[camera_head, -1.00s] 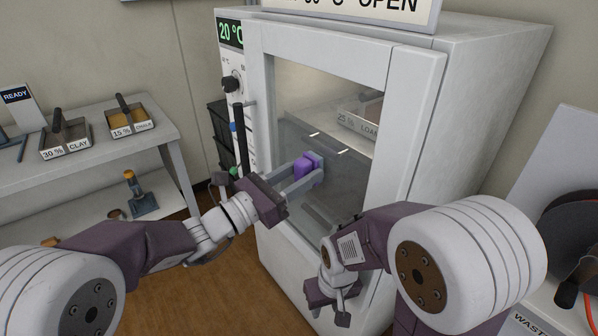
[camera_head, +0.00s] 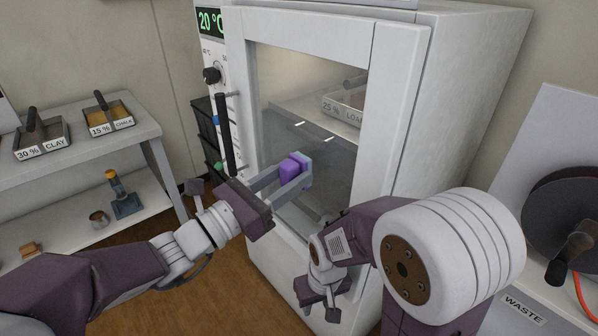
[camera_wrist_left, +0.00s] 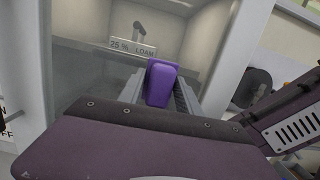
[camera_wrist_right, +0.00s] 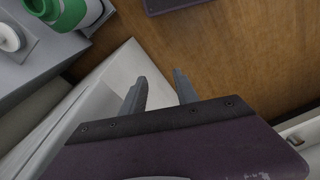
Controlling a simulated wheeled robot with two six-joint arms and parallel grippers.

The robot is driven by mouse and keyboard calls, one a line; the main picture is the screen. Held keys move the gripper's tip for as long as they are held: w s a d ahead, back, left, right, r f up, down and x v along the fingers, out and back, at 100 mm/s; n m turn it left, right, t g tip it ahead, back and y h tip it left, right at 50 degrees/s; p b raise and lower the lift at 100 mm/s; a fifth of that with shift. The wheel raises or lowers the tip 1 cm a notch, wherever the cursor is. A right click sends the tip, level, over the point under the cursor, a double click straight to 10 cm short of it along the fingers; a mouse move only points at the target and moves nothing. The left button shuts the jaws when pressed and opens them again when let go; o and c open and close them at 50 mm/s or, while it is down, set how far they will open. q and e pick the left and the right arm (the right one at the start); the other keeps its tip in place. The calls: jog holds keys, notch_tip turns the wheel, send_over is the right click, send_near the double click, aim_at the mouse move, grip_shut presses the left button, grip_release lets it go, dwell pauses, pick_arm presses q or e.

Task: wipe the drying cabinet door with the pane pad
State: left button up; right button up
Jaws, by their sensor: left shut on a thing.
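The drying cabinet door (camera_head: 395,120) has a white frame around a glass pane (camera_head: 345,165). It appears shut. The pane pad (camera_head: 294,167) is purple and sits between the fingers of my left gripper (camera_head: 288,183), which is shut on it. The pad is in front of the lower part of the glass; I cannot tell whether it touches. In the left wrist view the pad (camera_wrist_left: 163,84) stands upright between the fingers, with the glass behind it. My right gripper (camera_wrist_right: 160,90) is open and empty, low in front of the cabinet. Its fingers are apart in the right wrist view.
A dark vertical handle (camera_head: 226,133) runs along the door's left side, near my left gripper. A loam tray (camera_head: 345,103) stands inside the cabinet. A shelf (camera_head: 75,150) with clay and chalk trays is at left. A reel (camera_head: 565,220) stands at right.

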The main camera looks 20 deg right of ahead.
pick_arm(q)
jog(key=shift+r+v, duration=0.2)
jog(key=shift+v, duration=1.2)
jog(key=shift+a, duration=0.1)
jog(key=shift+b+v, duration=0.3)
jog(key=shift+v, duration=0.8)
jog(key=shift+s+a+r, duration=0.1)
jog(key=shift+a+r, duration=0.1)
jog(key=shift+a, duration=0.15)
jog(key=shift+r, duration=0.1)
